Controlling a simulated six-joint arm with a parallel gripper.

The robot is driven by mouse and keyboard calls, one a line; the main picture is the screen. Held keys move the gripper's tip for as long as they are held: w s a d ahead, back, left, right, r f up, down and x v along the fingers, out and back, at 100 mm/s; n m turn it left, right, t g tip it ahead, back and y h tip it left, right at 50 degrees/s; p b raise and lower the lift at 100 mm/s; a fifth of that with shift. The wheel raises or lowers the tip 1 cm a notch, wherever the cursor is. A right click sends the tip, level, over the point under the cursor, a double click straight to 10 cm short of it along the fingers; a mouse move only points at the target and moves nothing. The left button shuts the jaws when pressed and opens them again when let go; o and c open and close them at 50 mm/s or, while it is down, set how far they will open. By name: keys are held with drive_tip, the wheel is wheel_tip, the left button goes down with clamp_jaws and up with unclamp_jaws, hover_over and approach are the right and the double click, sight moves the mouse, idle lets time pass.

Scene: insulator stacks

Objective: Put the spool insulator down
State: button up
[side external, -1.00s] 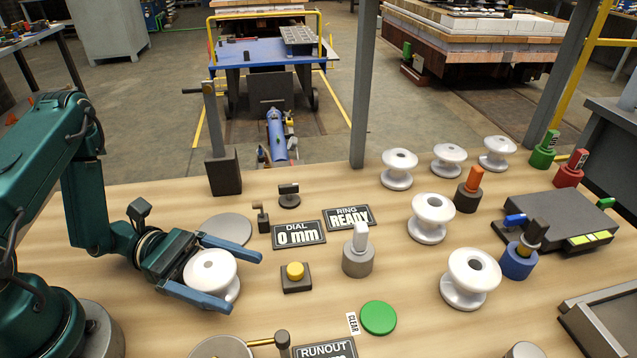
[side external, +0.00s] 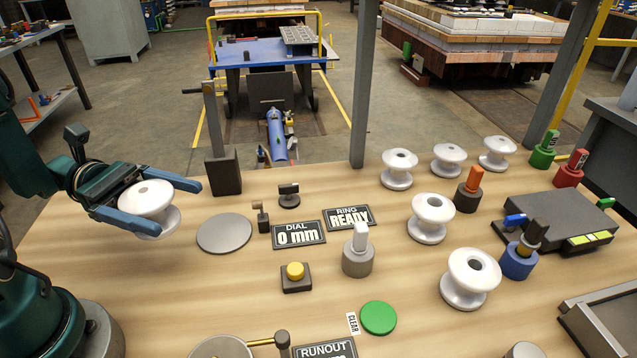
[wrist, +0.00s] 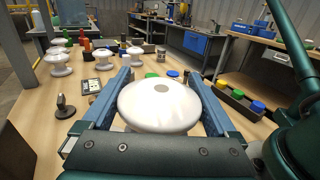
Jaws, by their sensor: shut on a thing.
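A white spool insulator (side external: 150,204) is held between the two blue fingers of my gripper (side external: 155,208) at the left of the side external view. It looks upright and close over the table's left part; I cannot tell whether its base touches the wood. In the wrist view the spool insulator (wrist: 160,103) sits between the fingers, its top hole plugged or dark grey. A flat grey disc (side external: 224,233) lies bare on the table to the right of my gripper.
Several other white spools, such as one at the front right (side external: 470,278), stand on the right. Between lie the DIAL sign (side external: 298,234), a yellow button (side external: 295,271), a grey stamp-like piece (side external: 358,252) and a green disc (side external: 378,318).

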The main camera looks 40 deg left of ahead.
drive_tip(key=shift+a+r, duration=0.5)
drive_tip(key=shift+a, duration=0.4)
drive_tip(key=w+d+f+n+t+y, duration=0.2)
drive_tip(key=w+n+t+y, duration=0.3)
drive_tip(key=w, duration=0.6)
drive_tip(key=shift+s+d+f+m+h, duration=0.1)
drive_tip(key=shift+f+m+h, duration=0.25)
drive_tip(key=shift+f, duration=0.95)
drive_tip(key=shift+s+d+f+m+h, duration=0.1)
drive_tip(key=shift+f+h, duration=0.4)
drive_tip(key=shift+f, duration=0.75)
drive_tip(key=shift+s+d+f+m+h, duration=0.1)
drive_tip(key=shift+f+m+h, duration=0.25)
drive_tip(key=shift+f, duration=0.95)
drive_tip(key=shift+f, duration=0.15)
drive_tip(key=o, duration=1.5)
